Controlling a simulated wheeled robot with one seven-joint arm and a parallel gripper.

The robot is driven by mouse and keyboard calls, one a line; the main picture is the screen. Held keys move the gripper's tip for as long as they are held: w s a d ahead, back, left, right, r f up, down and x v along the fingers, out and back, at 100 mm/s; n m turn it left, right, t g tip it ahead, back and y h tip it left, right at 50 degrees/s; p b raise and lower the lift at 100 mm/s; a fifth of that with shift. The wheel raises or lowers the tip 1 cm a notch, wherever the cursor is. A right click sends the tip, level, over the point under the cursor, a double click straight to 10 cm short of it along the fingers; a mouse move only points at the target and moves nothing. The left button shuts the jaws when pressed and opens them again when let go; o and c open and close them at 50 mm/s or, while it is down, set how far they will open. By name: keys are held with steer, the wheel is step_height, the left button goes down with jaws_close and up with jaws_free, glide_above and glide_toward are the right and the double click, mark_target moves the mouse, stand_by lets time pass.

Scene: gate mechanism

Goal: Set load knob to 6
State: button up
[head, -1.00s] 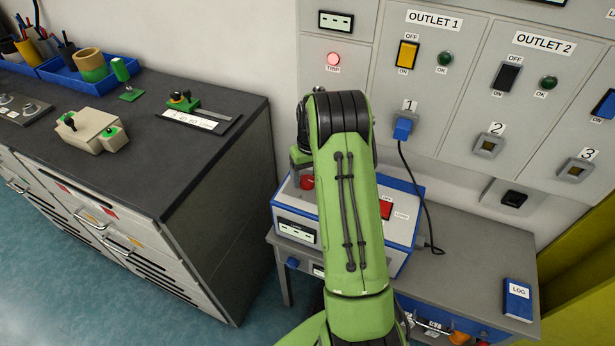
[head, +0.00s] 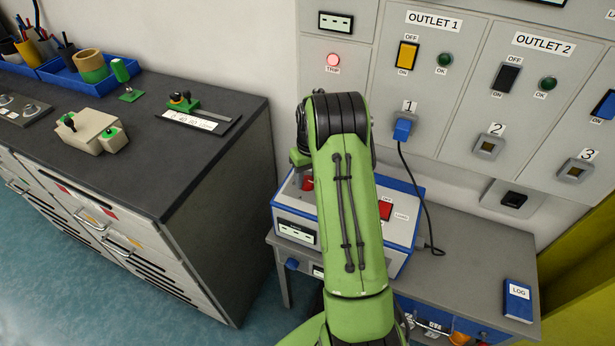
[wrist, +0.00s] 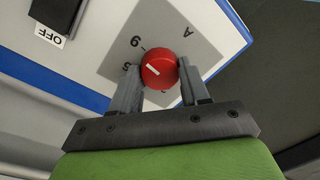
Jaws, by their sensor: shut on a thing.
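The red load knob (wrist: 158,69) has a white pointer line and sits on a grey dial plate (wrist: 178,42), seen roughly upside down in the wrist view. The line points left and slightly up, between an inverted 6 and another mark that looks like a 5. My gripper (wrist: 160,78) is shut on the knob, one finger on each side. In the head view the knob (head: 308,184) shows partly beside my green arm, on the top of a blue-and-white box (head: 287,206). My fingers are mostly hidden there.
A blue log book (head: 517,299) lies on the bench. A dark-topped cabinet (head: 150,175) stands at left.

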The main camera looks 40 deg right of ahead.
mark_target(308, 177)
steer(key=n, duration=0.4)
steer(key=shift+w+n, duration=0.1)
steer(key=shift+n, duration=0.2)
steer(key=shift+n+g+b, duration=0.3)
steer(key=shift+n+b, duration=0.3)
steer(key=shift+n, duration=1.6)
steer(key=o, duration=1.1)
steer(key=shift+c, duration=0.2)
steer(key=shift+r, duration=0.1)
step_height(308, 177, up, 16)
steer(key=p, duration=0.3)
steer(key=shift+w+d+f, duration=0.2)
steer(key=shift+w+d, duration=0.05)
steer(key=shift+d, duration=0.1)
